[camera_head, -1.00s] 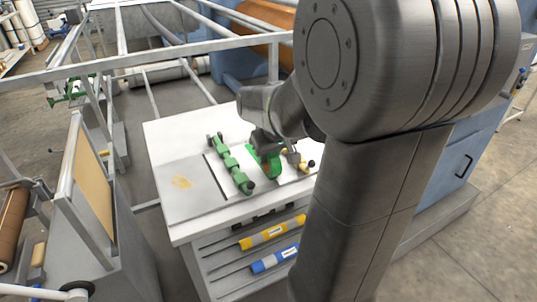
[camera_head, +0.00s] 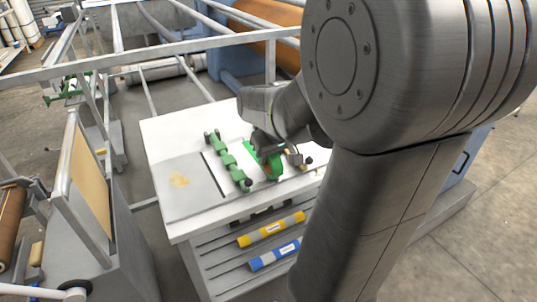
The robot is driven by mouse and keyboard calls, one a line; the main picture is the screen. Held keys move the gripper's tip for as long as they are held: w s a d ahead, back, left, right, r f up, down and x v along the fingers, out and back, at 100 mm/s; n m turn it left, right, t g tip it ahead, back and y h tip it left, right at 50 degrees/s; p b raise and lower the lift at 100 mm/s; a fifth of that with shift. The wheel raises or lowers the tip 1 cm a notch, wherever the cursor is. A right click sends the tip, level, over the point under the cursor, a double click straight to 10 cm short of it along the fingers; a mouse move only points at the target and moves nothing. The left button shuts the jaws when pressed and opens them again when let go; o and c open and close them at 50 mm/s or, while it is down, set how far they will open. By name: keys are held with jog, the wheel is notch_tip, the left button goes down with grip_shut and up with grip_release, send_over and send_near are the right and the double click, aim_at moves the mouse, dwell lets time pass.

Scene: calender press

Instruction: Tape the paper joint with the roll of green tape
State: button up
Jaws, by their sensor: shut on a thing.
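The roll of green tape (camera_head: 275,168) is at the right part of the white table, below my gripper (camera_head: 264,150). My gripper is shut on the tape roll; its fingertips are small and partly hidden by my wrist. Whether the roll touches the table top, I cannot tell. A tan panel (camera_head: 91,180) stands upright in a frame at the left, and I cannot tell whether it is the paper joint.
A green bar with dark ends (camera_head: 228,160) lies on the white table (camera_head: 165,131) left of the tape. A brass-coloured tool (camera_head: 297,159) lies to its right. Yellow (camera_head: 271,229) and blue (camera_head: 274,254) rolls sit on the shelf below. Metal rails (camera_head: 180,62) cross behind.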

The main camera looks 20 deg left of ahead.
jog(key=shift+s+d, duration=0.2)
dwell(0.3)
jog(key=shift+s+d, duration=0.3)
jog(key=shift+d, duration=0.05)
jog(key=shift+r, duration=0.1)
notch_tip(320, 180, up, 6)
jog(key=p, duration=0.5)
dwell(0.3)
jog(key=shift+r, duration=0.1)
